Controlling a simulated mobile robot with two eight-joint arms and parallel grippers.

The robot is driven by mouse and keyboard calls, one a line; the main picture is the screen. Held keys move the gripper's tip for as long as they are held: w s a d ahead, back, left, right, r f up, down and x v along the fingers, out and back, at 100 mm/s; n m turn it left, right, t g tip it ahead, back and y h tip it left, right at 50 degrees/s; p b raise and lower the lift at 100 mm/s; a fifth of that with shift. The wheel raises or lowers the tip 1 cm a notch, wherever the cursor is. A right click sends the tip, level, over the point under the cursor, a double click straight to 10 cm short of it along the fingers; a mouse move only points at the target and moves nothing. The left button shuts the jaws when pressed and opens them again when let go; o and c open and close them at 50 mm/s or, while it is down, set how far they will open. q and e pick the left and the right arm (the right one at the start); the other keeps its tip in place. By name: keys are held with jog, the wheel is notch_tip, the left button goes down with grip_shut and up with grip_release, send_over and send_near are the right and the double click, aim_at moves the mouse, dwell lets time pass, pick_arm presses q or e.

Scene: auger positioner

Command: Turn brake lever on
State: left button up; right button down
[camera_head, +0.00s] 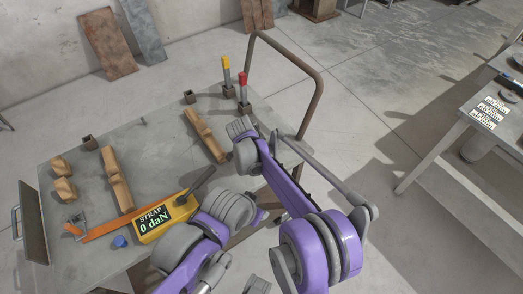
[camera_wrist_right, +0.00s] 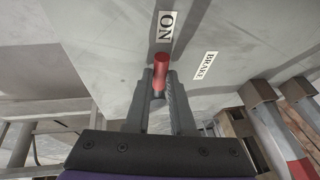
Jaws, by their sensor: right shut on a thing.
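The brake lever is a red rounded handle (camera_wrist_right: 161,64) in the right wrist view, sticking out from a grey panel. A white ON label (camera_wrist_right: 166,27) lies just past its tip, and a BRAKE label (camera_wrist_right: 205,65) is to the right. My right gripper (camera_wrist_right: 160,80) has its two grey fingers closed around the lever, one on each side. The lever's base is hidden by the fingers. In the head view my right arm reaches over the cart's right edge, and its gripper and the lever are hidden there. My left gripper is hidden behind its own wrist.
The cart top (camera_head: 110,150) carries wooden blocks (camera_head: 205,135), a yellow STRAP display (camera_head: 165,218) reading 0 daN, an orange strap (camera_head: 108,228), and yellow (camera_head: 226,66) and red (camera_head: 242,82) upright handles. A rusty rail (camera_head: 310,105) rises at its far right.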

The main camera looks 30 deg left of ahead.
jog(key=shift+a+m, duration=0.15)
jog(key=shift+m, duration=0.15)
jog(key=c, duration=0.8)
grip_release()
jog(key=shift+o, duration=0.2)
jog(key=shift+w, duration=0.1)
jog(key=v, duration=1.1)
